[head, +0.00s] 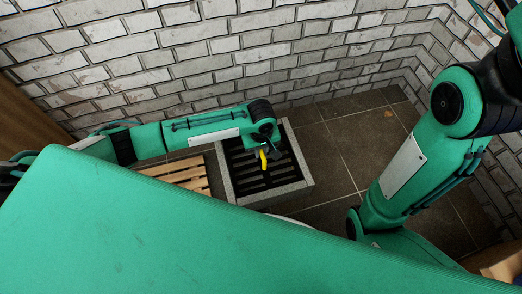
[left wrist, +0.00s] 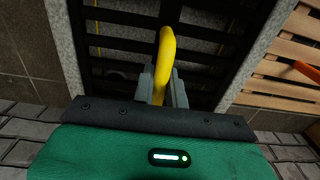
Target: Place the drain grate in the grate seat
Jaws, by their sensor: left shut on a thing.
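The black slatted drain grate (head: 245,181) lies within the pale stone frame of the grate seat (head: 298,187) in the head view. It also fills most of the upper left wrist view (left wrist: 110,35), between the seat's grey rims (left wrist: 68,60). My left gripper (head: 265,147) is above the grate, shut on its yellow handle (head: 263,159). In the left wrist view, the gripper's fingers (left wrist: 162,85) stand on either side of the handle (left wrist: 164,50). I cannot tell whether the grate rests fully down or sits slightly raised. My right gripper is not in view.
A slatted wooden mat (head: 190,173) lies left of the seat. An orange thing (left wrist: 307,68) shows over it in the left wrist view. A whitewashed brick wall (head: 250,50) stands close behind. Dark floor tiles (head: 340,150) to the right are clear.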

